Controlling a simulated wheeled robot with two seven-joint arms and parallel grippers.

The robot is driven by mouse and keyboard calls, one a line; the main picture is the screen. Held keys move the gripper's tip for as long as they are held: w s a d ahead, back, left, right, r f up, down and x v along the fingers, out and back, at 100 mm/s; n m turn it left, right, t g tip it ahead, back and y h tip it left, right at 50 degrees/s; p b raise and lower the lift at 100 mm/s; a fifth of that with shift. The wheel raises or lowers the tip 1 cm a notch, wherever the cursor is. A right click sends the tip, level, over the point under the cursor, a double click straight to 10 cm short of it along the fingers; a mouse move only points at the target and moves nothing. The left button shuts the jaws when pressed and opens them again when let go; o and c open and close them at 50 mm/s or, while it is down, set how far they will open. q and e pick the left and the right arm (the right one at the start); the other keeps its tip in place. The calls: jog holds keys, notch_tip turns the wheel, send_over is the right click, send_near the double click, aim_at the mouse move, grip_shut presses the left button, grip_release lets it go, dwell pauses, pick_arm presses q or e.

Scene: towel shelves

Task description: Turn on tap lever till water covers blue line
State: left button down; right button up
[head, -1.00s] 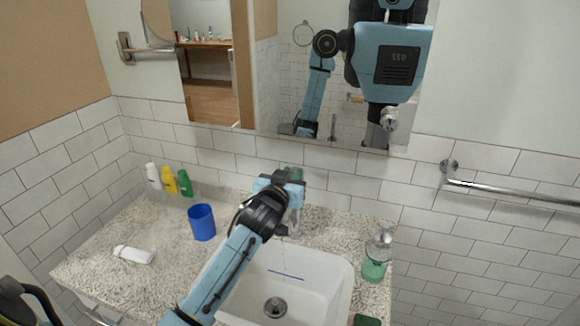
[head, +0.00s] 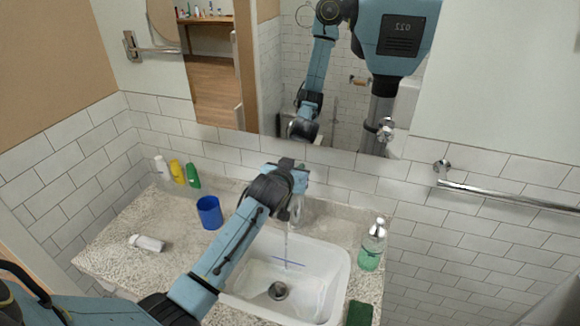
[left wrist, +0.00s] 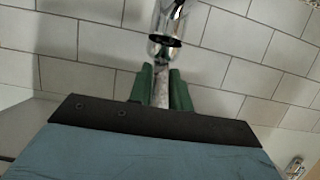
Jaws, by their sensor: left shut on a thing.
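My left gripper (head: 299,178) is at the tap behind the basin, its fingers largely hidden by my wrist. In the left wrist view its green fingers (left wrist: 161,88) are shut on the tap lever (left wrist: 160,90), below the chrome tap body (left wrist: 168,25). The tap (head: 296,210) shows partly under my wrist in the head view. A thin stream of water (head: 287,240) falls from it into the white basin (head: 340,270). Shallow water (head: 305,288) seems to lie around the drain (head: 278,291). The blue line (head: 288,263) on the basin's back wall is visible, apparently above the water. My right gripper is not directly in view.
A blue cup (head: 209,212), a white tube (head: 147,243) and several bottles (head: 178,172) stand or lie on the counter's left. A soap dispenser (head: 371,247) and green sponge (head: 359,313) are right of the basin. A towel bar (head: 500,191) and mirror (head: 340,80) are on the wall.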

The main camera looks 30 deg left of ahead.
pick_arm(q)
jog(key=c, duration=1.3)
grip_release()
jog(key=shift+s, duration=0.1)
jog(key=v, duration=1.3)
jog(key=shift+s, duration=0.1)
